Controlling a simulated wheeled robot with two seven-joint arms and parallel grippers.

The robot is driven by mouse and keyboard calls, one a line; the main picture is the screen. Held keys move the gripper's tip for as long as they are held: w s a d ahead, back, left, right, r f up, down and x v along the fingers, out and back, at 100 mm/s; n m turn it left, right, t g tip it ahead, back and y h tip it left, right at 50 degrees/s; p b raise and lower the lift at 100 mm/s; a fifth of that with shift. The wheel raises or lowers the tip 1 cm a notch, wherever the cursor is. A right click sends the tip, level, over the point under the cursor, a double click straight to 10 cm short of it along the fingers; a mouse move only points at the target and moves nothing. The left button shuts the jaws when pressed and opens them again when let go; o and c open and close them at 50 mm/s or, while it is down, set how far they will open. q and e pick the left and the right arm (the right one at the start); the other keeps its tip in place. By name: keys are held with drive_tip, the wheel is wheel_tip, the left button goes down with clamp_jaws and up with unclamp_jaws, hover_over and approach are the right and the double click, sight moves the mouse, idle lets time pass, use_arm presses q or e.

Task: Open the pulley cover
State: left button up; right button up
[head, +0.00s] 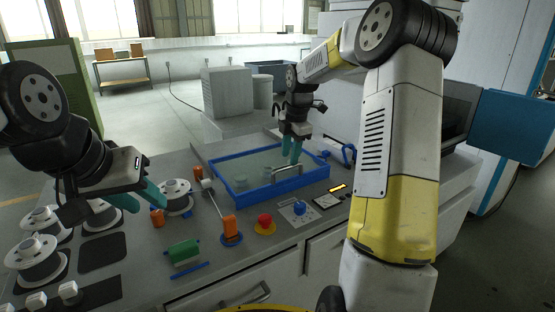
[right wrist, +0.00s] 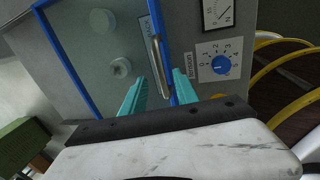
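The pulley cover (head: 246,190) is a see-through panel in a blue frame, lying flat on the grey machine top in the head view; pale round pulleys show through it. Its metal bar handle (head: 288,171) is near the front edge. In the right wrist view the cover (right wrist: 75,68) fills the upper left, and the handle (right wrist: 158,66) lies between the teal fingertips. My right gripper (head: 293,150) is open at the handle; it also shows in the right wrist view (right wrist: 160,88). Contact is unclear. My left gripper (head: 138,197) is open and empty, left of the cover.
Several wire spools (head: 36,254) stand at the left. A red button (head: 265,221), an orange-handled lever (head: 229,226), and a blue tension knob (head: 299,208) sit before the cover. A green block (head: 183,252) lies at the front.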

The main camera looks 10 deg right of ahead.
sight(289, 166)
drive_tip(key=shift+w+a+f, duration=0.1)
drive_tip(key=shift+w+f, duration=0.05)
drive_tip(key=shift+f, duration=0.65)
drive_tip(key=shift+w+f, duration=0.1)
drive_tip(key=shift+f, duration=0.7)
drive_tip(key=shift+c, duration=0.5)
clamp_jaws()
